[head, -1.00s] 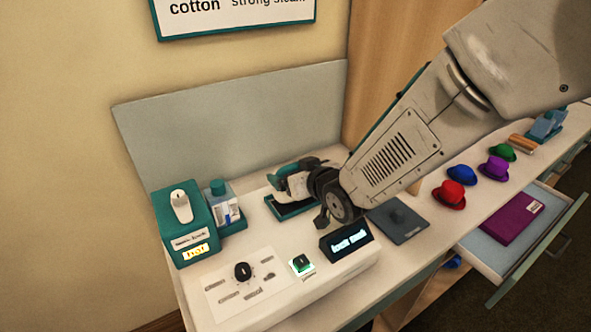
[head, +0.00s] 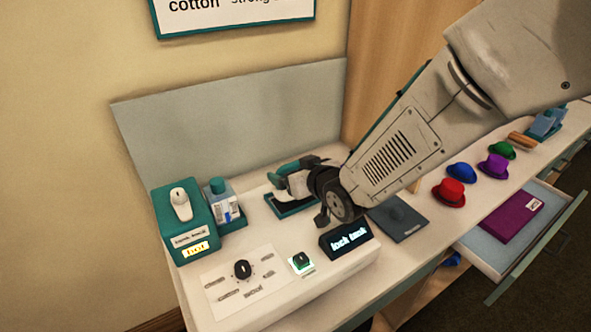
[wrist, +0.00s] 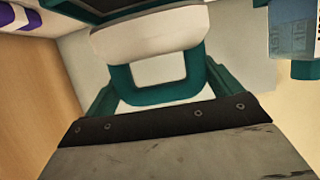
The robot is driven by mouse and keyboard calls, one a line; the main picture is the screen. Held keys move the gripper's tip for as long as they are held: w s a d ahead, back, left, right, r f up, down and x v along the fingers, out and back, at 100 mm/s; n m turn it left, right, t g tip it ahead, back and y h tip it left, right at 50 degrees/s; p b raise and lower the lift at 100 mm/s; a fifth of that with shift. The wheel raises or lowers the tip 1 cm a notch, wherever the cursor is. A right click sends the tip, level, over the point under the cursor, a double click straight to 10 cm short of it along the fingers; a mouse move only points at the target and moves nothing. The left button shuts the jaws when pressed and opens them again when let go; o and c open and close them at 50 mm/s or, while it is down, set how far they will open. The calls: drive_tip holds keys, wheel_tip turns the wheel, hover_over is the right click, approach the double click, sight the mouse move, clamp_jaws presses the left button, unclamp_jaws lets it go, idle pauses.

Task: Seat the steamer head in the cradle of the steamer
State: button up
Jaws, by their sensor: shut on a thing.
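The steamer head (head: 297,182) is white and teal and sits in my gripper (head: 313,184), low over the cradle (head: 290,208). The cradle is a teal-rimmed dark tray on the white steamer (head: 330,268). My gripper is shut on the steamer head, and my dark wrist hides part of it. In the wrist view the head's white body (wrist: 150,38) and teal loop handle (wrist: 150,95) show in front of my gripper. A teal edge (wrist: 100,6) shows beyond the head. I cannot tell whether the head touches the cradle.
A teal box (head: 182,228) and a tank (head: 227,207) stand left. Several hats (head: 449,193) and an open drawer (head: 490,250) are right.

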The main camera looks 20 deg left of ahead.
drive_tip(key=shift+f, duration=0.2)
drive_tip(key=shift+f, duration=0.55)
drive_tip(key=shift+f, duration=0.15)
